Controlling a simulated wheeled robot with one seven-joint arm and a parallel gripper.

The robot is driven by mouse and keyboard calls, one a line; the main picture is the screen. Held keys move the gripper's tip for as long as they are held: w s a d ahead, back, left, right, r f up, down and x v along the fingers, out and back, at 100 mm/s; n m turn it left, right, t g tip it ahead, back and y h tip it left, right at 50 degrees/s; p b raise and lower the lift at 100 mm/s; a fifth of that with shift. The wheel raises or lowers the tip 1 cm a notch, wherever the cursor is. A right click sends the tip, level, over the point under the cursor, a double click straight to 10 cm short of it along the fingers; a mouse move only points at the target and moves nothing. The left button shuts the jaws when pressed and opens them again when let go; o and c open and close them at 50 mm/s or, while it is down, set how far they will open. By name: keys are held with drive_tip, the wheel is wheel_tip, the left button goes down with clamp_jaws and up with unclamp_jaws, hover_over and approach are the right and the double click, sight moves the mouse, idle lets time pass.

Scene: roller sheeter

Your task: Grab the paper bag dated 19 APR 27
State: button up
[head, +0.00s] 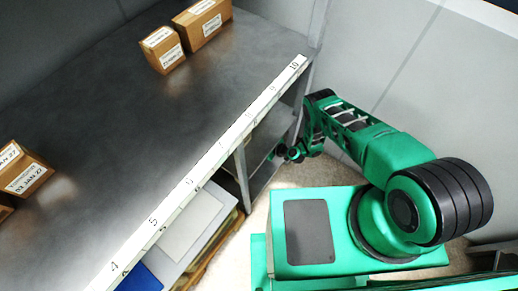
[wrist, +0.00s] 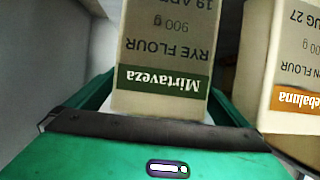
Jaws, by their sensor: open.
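A cream paper bag (wrist: 165,40) of Mirtaveza rye flour, 900 g, shows upside down in the wrist view, with a dark green band. Its date begins "19 AP"; the rest is cut off by the top edge. My gripper (wrist: 165,98) is open, with a green finger on each side of the bag's near part. I cannot tell whether the fingers touch it. A second bag (wrist: 290,60) with an orange band stands to the right; its date ends "UG 27". In the head view my gripper (head: 288,153) is small, by the lower shelf opening; no bag shows there.
A grey shelf top (head: 130,90) with a numbered white edge strip (head: 205,168) carries several cardboard boxes (head: 203,22). Lower shelves sit beneath it, close to my arm. A grey wall surface is left of the bag in the wrist view.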

drive_tip(key=shift+w+a+f, duration=0.25)
drive_tip(key=shift+w+a, duration=0.2)
drive_tip(key=shift+a, duration=0.05)
drive_tip(key=shift+c, duration=0.6)
drive_tip(key=c, duration=1.5)
drive_tip(key=shift+c, duration=1.1)
drive_tip(key=shift+r, duration=0.15)
